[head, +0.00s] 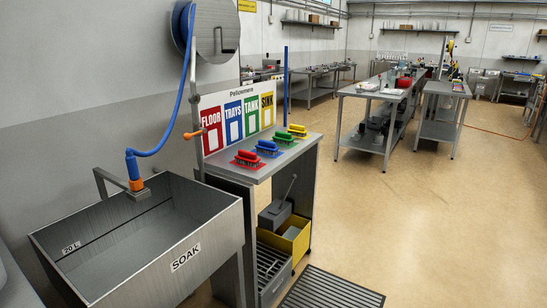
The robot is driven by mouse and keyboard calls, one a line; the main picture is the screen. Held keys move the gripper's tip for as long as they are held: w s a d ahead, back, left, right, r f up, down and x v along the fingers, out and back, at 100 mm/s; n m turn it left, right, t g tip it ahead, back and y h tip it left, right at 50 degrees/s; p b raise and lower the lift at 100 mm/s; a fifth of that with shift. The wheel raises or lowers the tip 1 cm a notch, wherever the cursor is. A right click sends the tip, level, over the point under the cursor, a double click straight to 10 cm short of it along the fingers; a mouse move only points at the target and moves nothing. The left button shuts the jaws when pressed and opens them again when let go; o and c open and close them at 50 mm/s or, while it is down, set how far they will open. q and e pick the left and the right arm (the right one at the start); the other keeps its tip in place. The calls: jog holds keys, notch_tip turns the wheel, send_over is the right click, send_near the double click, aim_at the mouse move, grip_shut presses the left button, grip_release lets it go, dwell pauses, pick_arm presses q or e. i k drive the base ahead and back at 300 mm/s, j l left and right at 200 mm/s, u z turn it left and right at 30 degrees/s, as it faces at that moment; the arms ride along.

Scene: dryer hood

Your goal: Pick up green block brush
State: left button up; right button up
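The green block brush (285,137) sits on a green mat on the steel bench (240,178), third in a row of brushes along its top. A red brush (248,158) and a blue brush (267,147) are nearer, and a yellow brush (298,129) is just beyond it. Nothing covers the green brush. Neither of my grippers shows in the head view.
A steel sink marked SOAK (200,240) stands at the left front, with a blue hose (168,135) hanging over it. A yellow bin (296,243) and a grey crate (273,272) are under the bench. A floor grate (330,290) lies in front. The floor to the right is clear.

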aim_at(281, 138)
jog(key=i+u, duration=0.1)
jog(key=i, duration=0.7)
jog(key=u, duration=2.2)
jog(key=z, duration=1.9)
jog(key=i+l, duration=0.1)
